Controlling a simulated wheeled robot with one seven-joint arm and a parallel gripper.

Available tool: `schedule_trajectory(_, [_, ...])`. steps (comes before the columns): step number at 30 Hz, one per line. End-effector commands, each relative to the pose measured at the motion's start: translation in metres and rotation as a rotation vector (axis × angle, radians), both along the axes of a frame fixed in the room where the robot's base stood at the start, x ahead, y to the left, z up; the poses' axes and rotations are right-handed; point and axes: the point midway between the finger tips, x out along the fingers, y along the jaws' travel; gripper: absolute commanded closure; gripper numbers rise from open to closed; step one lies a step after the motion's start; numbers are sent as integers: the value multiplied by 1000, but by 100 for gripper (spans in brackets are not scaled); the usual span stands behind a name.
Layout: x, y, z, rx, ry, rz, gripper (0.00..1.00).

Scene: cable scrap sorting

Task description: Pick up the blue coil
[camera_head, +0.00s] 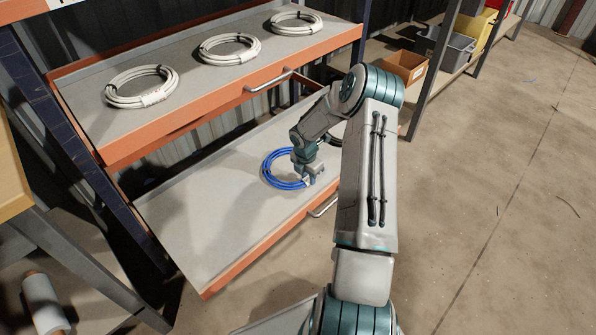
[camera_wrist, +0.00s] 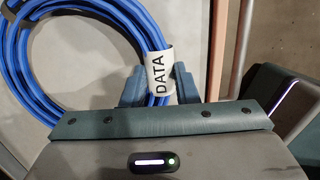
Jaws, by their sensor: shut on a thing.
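The blue coil (camera_head: 274,167) lies on the lower grey shelf in the head view, toward its right part. In the wrist view the blue coil (camera_wrist: 72,10) fills the upper left, with a white label reading DATA wrapped around its strands. My gripper (camera_head: 310,176) is at the coil's right side in the head view. In the wrist view my gripper (camera_wrist: 158,92) has its fingers on both sides of the coil's strands by the label, shut on them. The fingertips are partly hidden by the label and cable.
The lower shelf (camera_head: 190,213) has an orange front edge and a handle. An upper shelf (camera_head: 180,57) above it holds three white coils (camera_head: 230,49). A dark coil (camera_head: 337,140) is partly hidden behind my arm. Bins (camera_head: 445,48) stand at the back right. The lower shelf's left part is clear.

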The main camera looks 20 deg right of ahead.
Motion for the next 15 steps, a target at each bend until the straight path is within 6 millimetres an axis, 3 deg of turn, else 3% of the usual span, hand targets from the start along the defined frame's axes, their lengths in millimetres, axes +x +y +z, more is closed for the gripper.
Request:
schedule_trajectory(8, [1,0,22,-1,-1,-1,100])
schedule_trajectory(12, [1,0,47,-1,-1,0,100])
schedule_trajectory(15, [-20,-10,60,-2,1,-2,100])
